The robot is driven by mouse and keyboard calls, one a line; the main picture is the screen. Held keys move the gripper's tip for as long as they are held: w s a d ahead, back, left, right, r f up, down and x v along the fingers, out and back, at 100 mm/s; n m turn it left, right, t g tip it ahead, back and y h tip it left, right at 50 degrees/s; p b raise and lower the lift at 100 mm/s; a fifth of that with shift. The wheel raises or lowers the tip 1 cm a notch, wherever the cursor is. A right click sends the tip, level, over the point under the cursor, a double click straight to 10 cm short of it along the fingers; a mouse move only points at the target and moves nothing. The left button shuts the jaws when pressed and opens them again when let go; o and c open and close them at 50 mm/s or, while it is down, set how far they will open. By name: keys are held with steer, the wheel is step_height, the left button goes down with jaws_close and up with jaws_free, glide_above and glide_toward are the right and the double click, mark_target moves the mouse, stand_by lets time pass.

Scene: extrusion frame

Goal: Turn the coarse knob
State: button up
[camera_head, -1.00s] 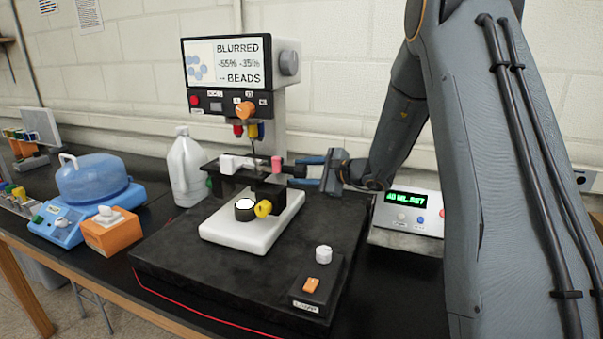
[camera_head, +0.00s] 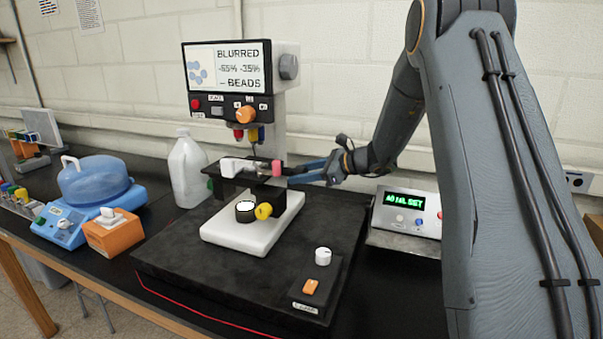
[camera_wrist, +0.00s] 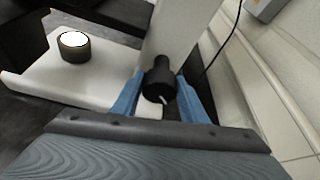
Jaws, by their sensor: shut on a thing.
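The coarse knob (camera_wrist: 159,86) is a black stepped cylinder with a small white mark on its end face, on the side of the microscope (camera_head: 277,110). In the wrist view it sits between the two blue fingers of my gripper (camera_wrist: 160,92), which are shut on it from both sides. In the head view my gripper (camera_head: 299,173) reaches in from the right to the side of the microscope, and the fingers largely hide the knob. The screen (camera_head: 225,66) on top reads BLURRED, -55% -35%, BEADS.
The white microscope base (camera_head: 228,232) carries a yellow knob (camera_head: 263,211) and a round lit lamp (camera_head: 245,208). A control box (camera_head: 407,213) with a green display stands right of it. A white jug (camera_head: 188,170) and a blue domed device (camera_head: 92,185) stand left.

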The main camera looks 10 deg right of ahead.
steer(key=shift+m, duration=0.3)
stand_by(0.4)
steer(key=o, duration=1)
steer(key=shift+b+v, duration=1.2)
steer(key=shift+v, duration=2.75)
steer(key=shift+w, duration=0.1)
